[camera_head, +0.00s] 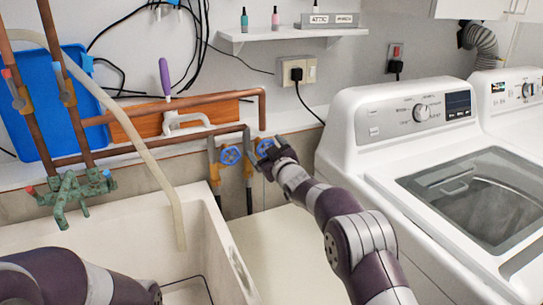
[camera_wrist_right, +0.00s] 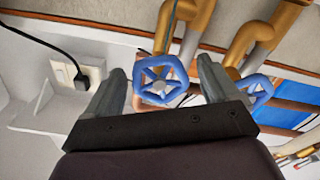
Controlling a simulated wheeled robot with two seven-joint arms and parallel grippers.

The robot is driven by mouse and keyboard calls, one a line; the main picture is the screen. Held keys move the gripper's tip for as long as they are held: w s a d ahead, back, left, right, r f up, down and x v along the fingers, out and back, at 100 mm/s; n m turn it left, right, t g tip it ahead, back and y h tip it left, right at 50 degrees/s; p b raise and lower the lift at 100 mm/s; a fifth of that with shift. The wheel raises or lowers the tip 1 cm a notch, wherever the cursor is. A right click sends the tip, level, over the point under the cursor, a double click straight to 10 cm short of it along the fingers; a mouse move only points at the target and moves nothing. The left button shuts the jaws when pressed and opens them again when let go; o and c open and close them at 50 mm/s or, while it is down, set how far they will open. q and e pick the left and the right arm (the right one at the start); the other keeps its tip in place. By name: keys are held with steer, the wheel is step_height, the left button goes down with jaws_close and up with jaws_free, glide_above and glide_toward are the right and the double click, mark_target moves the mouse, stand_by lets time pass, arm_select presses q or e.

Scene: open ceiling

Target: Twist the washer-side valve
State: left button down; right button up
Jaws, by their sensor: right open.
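Two blue handwheel valves sit on pipes behind the sink. The washer-side valve (camera_head: 265,146) is the right one in the head view, partly covered by my right gripper (camera_head: 270,158). In the right wrist view the washer-side valve (camera_wrist_right: 162,81) lies between the two open fingers of my right gripper (camera_wrist_right: 161,75), with space on both sides. The other valve (camera_head: 230,156) is just left in the head view and shows beyond the right finger in the wrist view (camera_wrist_right: 256,89). My left arm is at the bottom left; its gripper is out of view.
The white washer (camera_head: 400,120) stands close to the right of my right arm. The pale sink (camera_head: 215,235) is at left, with a hose (camera_head: 165,190) hanging into it. Copper pipes (camera_head: 210,97) run above the valves. A wall socket (camera_head: 296,71) and small shelf (camera_head: 292,33) are above.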

steer(key=b+v, duration=0.1)
steer(key=v, duration=1.1)
steer(key=p+x, duration=0.5)
steer(key=x, duration=0.7)
steer(key=shift+w+a, duration=0.1)
steer(key=shift+w, duration=0.1)
